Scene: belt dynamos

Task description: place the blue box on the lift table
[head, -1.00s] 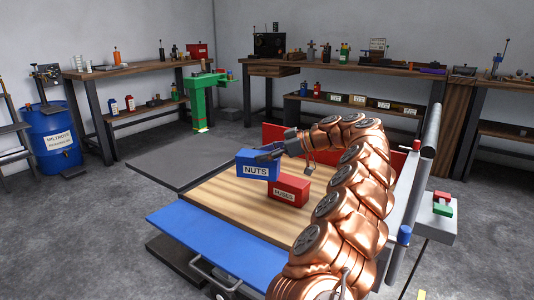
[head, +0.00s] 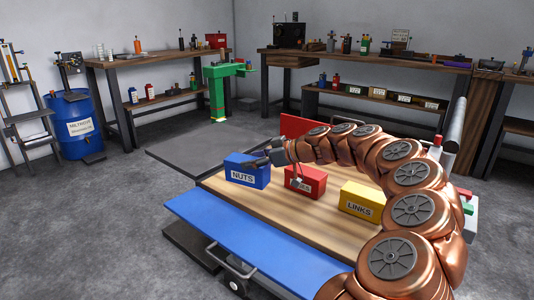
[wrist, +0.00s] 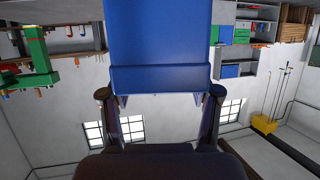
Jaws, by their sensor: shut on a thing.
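The blue box (head: 246,171), labelled NUTS, is in my gripper (head: 267,157) near the far left corner of a wooden-topped table (head: 272,210). My gripper is shut on it, and the box also fills the top of the wrist view (wrist: 158,45) between the two fingers (wrist: 158,98). Whether its underside touches the wood is unclear. A low dark grey platform (head: 195,152) lies beyond the box to the left. I cannot tell for sure which of these surfaces is the lift table.
A red box (head: 305,181) and a yellow box (head: 360,202) labelled LINKS stand on the wood, right of the blue box. A blue panel (head: 245,243) runs along the table's front. A green stand (head: 216,95) and workbenches (head: 160,58) are behind. Floor at left is open.

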